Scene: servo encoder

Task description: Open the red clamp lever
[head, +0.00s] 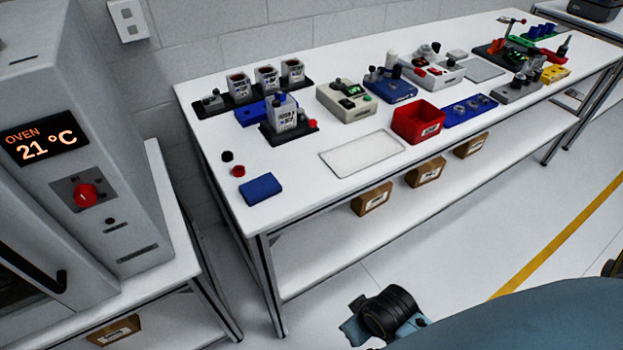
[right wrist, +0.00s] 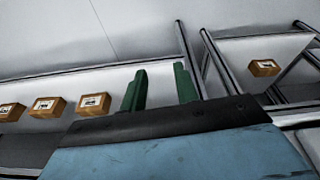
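A red ball-like part (head: 312,124) shows at the right side of a black fixture (head: 290,134) that holds a silver servo-like block (head: 283,115), on the left part of the long white bench. It is too small to tell whether this is the clamp lever or how it is set. My left gripper is not in view.
The bench (head: 215,150) also carries a red bin (head: 418,124), a white tray (head: 361,153), a blue block (head: 261,189), a red cap (head: 238,171) and several devices. An oven (head: 75,140) stands at left. Cardboard boxes (head: 372,199) sit on the lower shelf.

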